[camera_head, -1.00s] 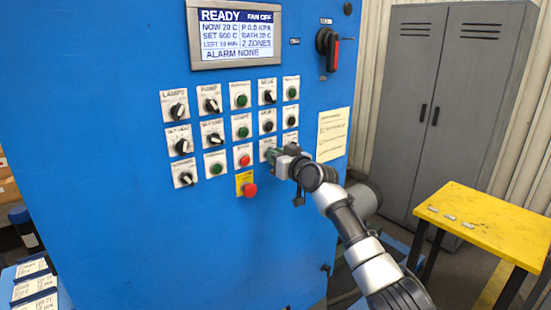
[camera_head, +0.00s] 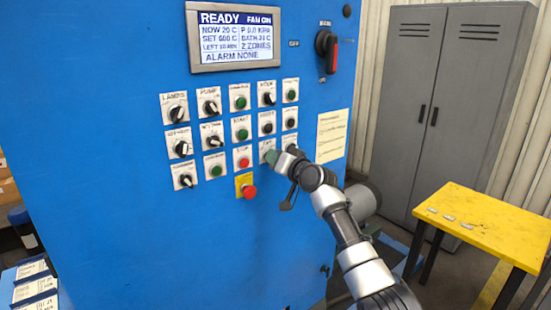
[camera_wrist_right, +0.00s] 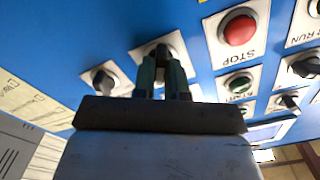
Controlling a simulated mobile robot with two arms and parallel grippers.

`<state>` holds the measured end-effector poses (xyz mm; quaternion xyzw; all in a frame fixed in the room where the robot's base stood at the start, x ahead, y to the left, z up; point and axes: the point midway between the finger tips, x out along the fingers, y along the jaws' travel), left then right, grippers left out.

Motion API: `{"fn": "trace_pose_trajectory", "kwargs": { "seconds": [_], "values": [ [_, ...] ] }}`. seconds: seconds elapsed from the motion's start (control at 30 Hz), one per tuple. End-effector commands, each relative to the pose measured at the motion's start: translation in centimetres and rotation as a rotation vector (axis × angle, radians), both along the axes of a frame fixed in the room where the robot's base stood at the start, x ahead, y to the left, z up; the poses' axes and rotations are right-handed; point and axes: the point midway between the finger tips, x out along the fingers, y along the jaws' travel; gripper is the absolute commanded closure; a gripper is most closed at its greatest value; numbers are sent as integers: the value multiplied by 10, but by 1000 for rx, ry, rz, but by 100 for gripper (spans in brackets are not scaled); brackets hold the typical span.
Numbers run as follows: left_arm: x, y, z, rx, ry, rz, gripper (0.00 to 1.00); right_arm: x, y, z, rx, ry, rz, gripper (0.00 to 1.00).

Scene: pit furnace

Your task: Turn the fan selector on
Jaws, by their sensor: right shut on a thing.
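The blue control panel (camera_head: 130,230) carries rows of switches and push buttons, with a display (camera_head: 237,35) on top that reads READY and FAN ON. My right gripper (camera_head: 273,156) is at the bottom row, right of the red STOP button (camera_head: 243,162). In the right wrist view its two fingers are shut on the dark knob of a selector (camera_wrist_right: 162,53) on a white plate. The gripper covers most of that selector in the head view, so its label is hard to read. My left gripper is not in view.
Another selector (camera_wrist_right: 104,80) is close beside the held one. A red-handled rotary switch (camera_head: 328,50) is at upper right. A yellow table (camera_head: 490,222) and grey cabinet (camera_head: 450,110) stand to the right.

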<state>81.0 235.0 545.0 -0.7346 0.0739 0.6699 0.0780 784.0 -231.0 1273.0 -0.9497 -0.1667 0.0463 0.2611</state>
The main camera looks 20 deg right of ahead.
Motion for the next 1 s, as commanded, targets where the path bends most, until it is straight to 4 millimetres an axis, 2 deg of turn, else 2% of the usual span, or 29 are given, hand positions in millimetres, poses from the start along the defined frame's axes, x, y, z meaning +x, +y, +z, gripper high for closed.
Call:
{"fn": "trace_pose_trajectory", "kwargs": {
  "seconds": [0.27,0.3,0.43,0.77,0.87,1.0],
  "values": [
    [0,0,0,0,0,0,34,0,0,1,5,0,0,100],
    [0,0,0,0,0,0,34,0,0,1,5,0,0,81],
    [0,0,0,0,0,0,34,0,0,1,4,0,0,62],
    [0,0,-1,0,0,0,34,-2,-1,0,1,0,1,62],
    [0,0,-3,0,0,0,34,-9,-4,-2,3,-1,1,62],
    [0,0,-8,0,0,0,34,-28,-10,-2,0,-2,-1,62]
  ]
}}
